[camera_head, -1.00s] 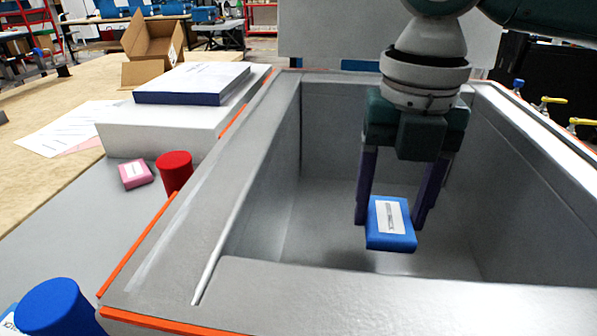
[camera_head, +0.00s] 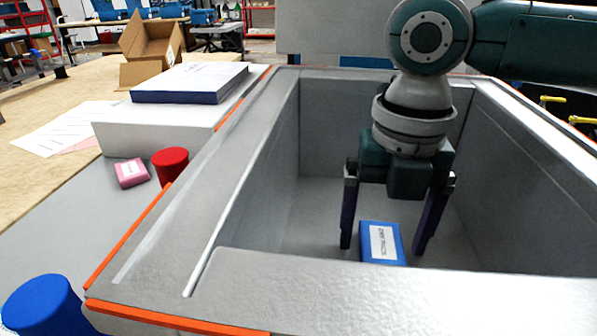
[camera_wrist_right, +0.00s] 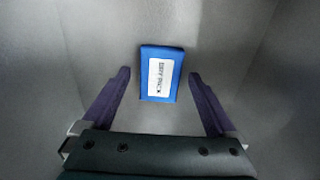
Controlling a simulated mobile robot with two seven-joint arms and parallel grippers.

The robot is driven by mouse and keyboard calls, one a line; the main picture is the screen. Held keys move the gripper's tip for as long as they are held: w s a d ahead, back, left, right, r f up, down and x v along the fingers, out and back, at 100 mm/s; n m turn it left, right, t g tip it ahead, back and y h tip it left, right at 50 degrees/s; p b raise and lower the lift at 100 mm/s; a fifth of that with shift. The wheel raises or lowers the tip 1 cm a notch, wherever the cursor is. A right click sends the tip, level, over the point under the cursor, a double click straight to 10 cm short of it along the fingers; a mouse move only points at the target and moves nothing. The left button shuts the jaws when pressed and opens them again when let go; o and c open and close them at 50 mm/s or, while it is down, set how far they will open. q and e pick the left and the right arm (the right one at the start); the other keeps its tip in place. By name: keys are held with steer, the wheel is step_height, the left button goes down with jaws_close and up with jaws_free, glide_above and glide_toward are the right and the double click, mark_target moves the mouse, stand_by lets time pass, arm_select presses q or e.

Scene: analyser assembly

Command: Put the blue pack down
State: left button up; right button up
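The blue pack (camera_head: 381,243), with a white printed label, lies on the floor of the grey open-topped box (camera_head: 226,172). Its lower edge is hidden behind the box's front rim. The pack also shows in the right wrist view (camera_wrist_right: 161,75), just beyond and between the fingertips. My right gripper (camera_head: 384,245) is open inside the box, with purple fingers spread to both sides of the pack. A gap shows on each side, so the fingers do not touch it. My left gripper is not in view.
Left of the box are a red cylinder (camera_head: 170,164), a pink pack (camera_head: 131,172), a blue cylinder (camera_head: 44,305) and a white block with a book (camera_head: 190,83) on it. The box walls stand close around my right gripper. The box floor around the pack is clear.

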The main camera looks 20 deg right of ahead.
mark_target(382, 240)
steer(key=shift+r, duration=0.1)
step_height(382, 240, up, 12)
steer(key=p, duration=0.2)
steer(key=shift+p, duration=0.3)
stand_by(0.5)
